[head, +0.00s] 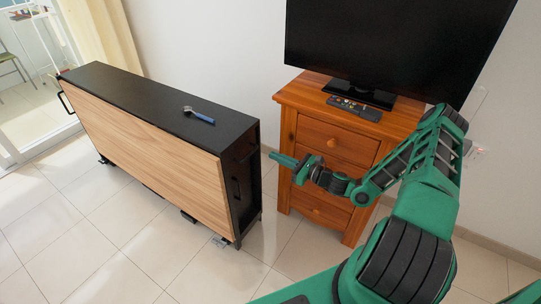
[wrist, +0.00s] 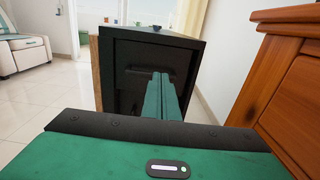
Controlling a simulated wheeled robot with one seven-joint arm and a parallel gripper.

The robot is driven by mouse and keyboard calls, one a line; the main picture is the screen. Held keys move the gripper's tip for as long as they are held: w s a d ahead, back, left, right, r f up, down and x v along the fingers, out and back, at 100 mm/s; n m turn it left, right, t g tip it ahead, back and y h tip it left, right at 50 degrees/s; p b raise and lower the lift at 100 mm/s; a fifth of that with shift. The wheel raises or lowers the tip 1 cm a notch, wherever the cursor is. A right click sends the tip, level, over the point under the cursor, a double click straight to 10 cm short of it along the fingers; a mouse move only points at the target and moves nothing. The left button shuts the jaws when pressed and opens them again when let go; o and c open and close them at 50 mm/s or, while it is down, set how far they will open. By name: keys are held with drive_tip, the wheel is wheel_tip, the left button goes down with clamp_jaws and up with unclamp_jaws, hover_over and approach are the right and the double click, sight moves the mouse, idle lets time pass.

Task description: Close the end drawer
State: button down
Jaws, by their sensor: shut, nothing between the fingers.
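A long black unit (head: 165,99) with a light wood side stands at left centre. Its narrow dark end faces my arm, and the end drawer (head: 243,180) with a dark handle is in this end. The end face also shows in the wrist view (wrist: 121,85), partly hidden behind my fingers. I cannot tell how far the drawer stands out. My gripper (head: 271,155) is shut and empty, its green fingers pointing left toward the upper part of that end. In the wrist view the fingers (wrist: 160,78) overlap the dark face; contact cannot be told.
A wooden chest of drawers (head: 330,138) stands close on the right, behind my gripper, with a television (head: 390,40) and remotes (head: 353,104) on top. A blue-handled tool (head: 199,115) lies on the black unit. The tiled floor (head: 110,240) in front is clear.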

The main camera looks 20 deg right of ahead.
sight(245, 143)
drive_tip(key=x, duration=1.2)
drive_tip(key=shift+w, duration=0.1)
